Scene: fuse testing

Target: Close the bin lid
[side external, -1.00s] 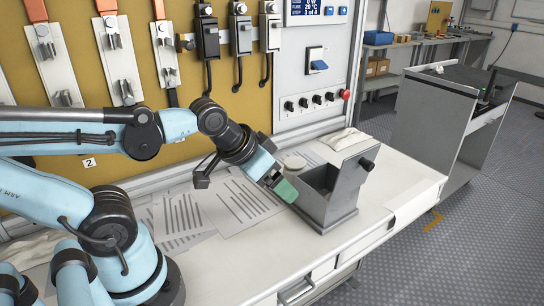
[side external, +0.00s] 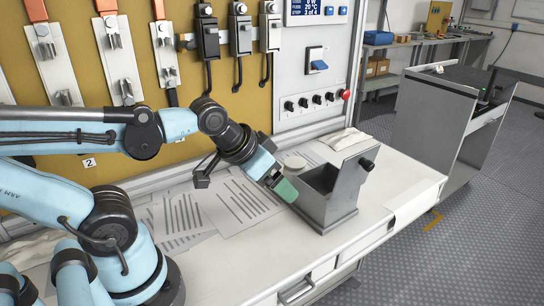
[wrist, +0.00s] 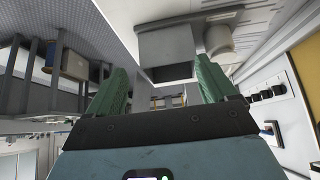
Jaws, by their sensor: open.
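The grey metal bin (side external: 325,212) stands on the white workbench near its front edge. Its lid (side external: 354,171) stands raised and tilted at the right side of the bin, with a black knob (side external: 366,164) on its outer face. The bin's inside shows open and dark. My gripper (side external: 284,190) is at the bin's left rim, close to it; I cannot tell if it touches. In the wrist view my gripper (wrist: 160,88) shows two green fingers spread apart with nothing between them. The bin (wrist: 168,45) appears just beyond the fingers.
Printed sheets (side external: 235,203) lie on the workbench (side external: 395,190) left of the bin. A round pale object (side external: 295,162) and a whitish folded item (side external: 346,139) lie behind it. A panel with switches and a red button (side external: 345,94) stands at the back.

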